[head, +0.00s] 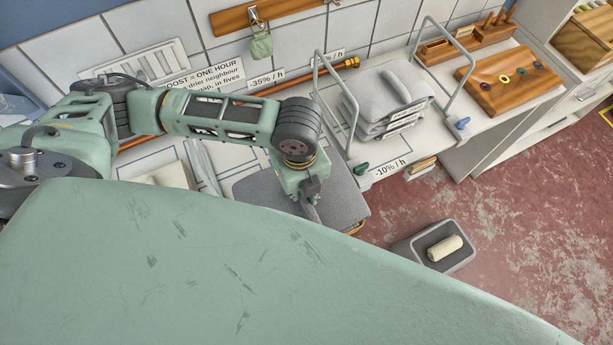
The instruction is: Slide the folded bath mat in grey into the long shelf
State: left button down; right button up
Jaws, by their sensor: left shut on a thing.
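A grey folded bath mat (342,192) is at the centre, in front of the white shelf. My left gripper (313,199) comes down over it from the left and is shut on it. The fingertips are partly hidden against the grey cloth. The lower part of the mat is hidden behind my large green body panel. The white shelf (372,155) runs along the tiled wall, with a "-10% / h" label on its front edge. I cannot tell which bay is the long shelf. My right gripper is out of view.
Several folded grey mats (385,98) are stacked on the shelf between two wire hoops (336,92). A wooden board with coloured rings (509,80) lies farther right. A grey bin holding a cream roll (444,247) stands on the red floor. Clear floor lies to the right.

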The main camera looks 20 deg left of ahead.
pick_arm(q)
jog(key=w+a, duration=1.2)
jog(key=a, duration=0.2)
jog(key=shift+w+a+f+b, duration=0.25)
jog(key=shift+f+b, duration=0.25)
jog(key=shift+f, duration=0.4)
jog(key=shift+w+a+f+b, duration=0.2)
jog(key=shift+f+b, duration=0.35)
jog(key=shift+f, duration=0.3)
jog(key=shift+w+a+f+b, duration=0.2)
jog(key=shift+f+b, duration=0.3)
jog(key=shift+f, duration=0.4)
jog(key=shift+f, duration=0.25)
jog(key=c, duration=2.2)
grip_release()
jog(key=o, duration=0.6)
jog(key=shift+s, duration=0.1)
jog(key=shift+f, duration=0.1)
notch_tip(320, 180, up, 12)
jog(key=shift+r, duration=0.1)
